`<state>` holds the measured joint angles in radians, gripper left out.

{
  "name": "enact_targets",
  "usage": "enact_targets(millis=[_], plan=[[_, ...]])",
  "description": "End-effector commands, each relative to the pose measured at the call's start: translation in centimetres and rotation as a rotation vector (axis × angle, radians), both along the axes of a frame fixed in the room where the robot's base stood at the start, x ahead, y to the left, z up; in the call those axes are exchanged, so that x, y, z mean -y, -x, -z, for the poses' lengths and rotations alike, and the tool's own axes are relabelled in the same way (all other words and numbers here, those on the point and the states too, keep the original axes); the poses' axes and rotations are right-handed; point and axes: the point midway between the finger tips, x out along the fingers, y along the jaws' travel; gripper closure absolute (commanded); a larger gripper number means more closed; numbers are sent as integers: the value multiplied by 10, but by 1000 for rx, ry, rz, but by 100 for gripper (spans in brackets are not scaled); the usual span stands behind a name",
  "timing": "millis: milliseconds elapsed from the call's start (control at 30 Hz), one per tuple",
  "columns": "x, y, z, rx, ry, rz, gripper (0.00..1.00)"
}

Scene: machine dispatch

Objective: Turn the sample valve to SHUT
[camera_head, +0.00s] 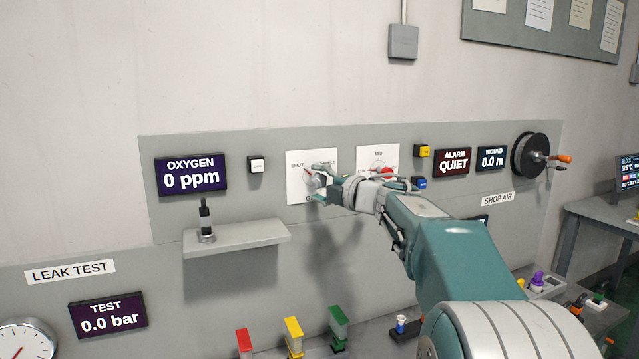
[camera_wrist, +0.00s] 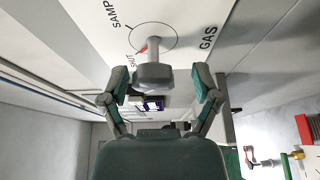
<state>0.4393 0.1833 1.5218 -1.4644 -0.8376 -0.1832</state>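The sample valve (camera_head: 316,180) is a grey knob with a red pointer on a white plate (camera_head: 295,193) on the wall panel. In the wrist view, the valve's grey handle (camera_wrist: 153,75) stands out from its plate, which carries the words SHUT, GAS and a partly cut-off SAMP. The red pointer is turned toward SHUT in both views. My gripper (camera_head: 332,184) is in front of the valve. In the wrist view my gripper (camera_wrist: 160,82) is open, with one finger on each side of the handle and a visible gap to each.
A second dial (camera_head: 379,165) with a red pointer is just right, close behind my gripper. A shelf (camera_head: 238,238) holding a small dark device (camera_head: 206,222) juts out at lower left. Red, yellow and green blocks (camera_head: 292,335) stand below. A crank reel (camera_head: 530,155) is at the right.

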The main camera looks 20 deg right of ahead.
Motion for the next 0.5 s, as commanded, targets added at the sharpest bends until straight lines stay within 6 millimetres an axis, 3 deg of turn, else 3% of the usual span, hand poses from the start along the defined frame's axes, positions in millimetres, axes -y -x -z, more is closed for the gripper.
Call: enact_targets(millis=[300, 500], plan=[[2, 3, -3, 4, -1, 3, 18], [13, 31, -4, 6, 1, 6, 18]])
